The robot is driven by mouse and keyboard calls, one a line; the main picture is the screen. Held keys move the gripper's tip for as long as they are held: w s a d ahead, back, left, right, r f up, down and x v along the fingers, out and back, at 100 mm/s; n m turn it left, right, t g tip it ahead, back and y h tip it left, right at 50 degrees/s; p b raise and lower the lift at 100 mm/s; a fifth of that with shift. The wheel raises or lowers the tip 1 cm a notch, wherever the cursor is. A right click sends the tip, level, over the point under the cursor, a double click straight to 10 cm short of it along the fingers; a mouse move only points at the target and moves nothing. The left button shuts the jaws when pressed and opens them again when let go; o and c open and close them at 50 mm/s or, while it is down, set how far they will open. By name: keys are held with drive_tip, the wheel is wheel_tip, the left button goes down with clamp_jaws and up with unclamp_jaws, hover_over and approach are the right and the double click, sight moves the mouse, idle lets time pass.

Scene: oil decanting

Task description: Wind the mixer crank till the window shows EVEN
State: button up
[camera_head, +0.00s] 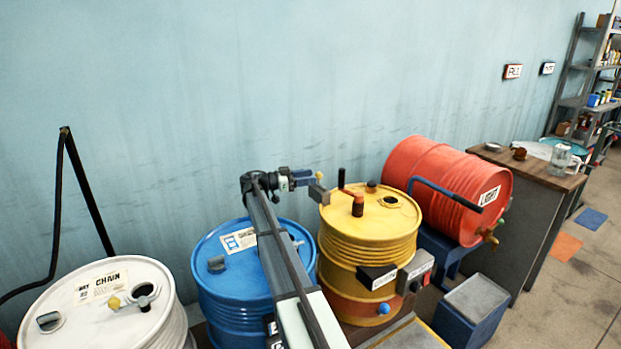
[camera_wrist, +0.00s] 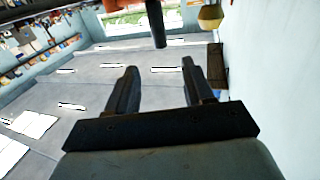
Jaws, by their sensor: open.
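The yellow drum (camera_head: 345,245) stands at the middle of the row. On its lid is the mixer crank (camera_head: 358,206), with a dark upright handle (camera_head: 341,179) on a short red arm. My gripper (camera_head: 320,186) is above the drum's left rim, level with the handle and just left of it. In the wrist view my gripper (camera_wrist: 157,80) is open, with nothing between its fingers. A dark rod (camera_wrist: 158,25), likely the crank handle, shows beyond the fingertips. A black box (camera_head: 376,276) and a grey box (camera_head: 417,268) sit on the drum's front; I cannot read a window state.
A blue drum (camera_head: 222,275) lies under my arm, and a white drum (camera_head: 95,310) is at far left. A red drum (camera_head: 428,175) lies on a blue stand at right, near a blue bar (camera_head: 440,190). A wood-topped counter (camera_head: 525,168) is farther right. The wall is close behind.

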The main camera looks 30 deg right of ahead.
drive_tip(key=shift+s+a, duration=0.15)
drive_tip(key=shift+c, duration=0.9)
drive_tip(key=s+a+n+t, duration=0.1)
drive_tip(key=s+a+f+t, duration=0.1)
drive_tip(key=a, duration=0.1)
drive_tip(key=s+a+n+t, duration=0.1)
drive_tip(key=t, duration=0.1)
drive_tip(key=shift+a+f+n+h, duration=0.3)
drive_tip(key=shift+a+f, duration=0.1)
drive_tip(key=c, duration=0.6)
drive_tip(key=shift+w+f, duration=0.1)
drive_tip(key=shift+c, duration=0.6)
drive_tip(key=shift+d, duration=0.35)
clamp_jaws()
drive_tip(key=d, duration=1.3)
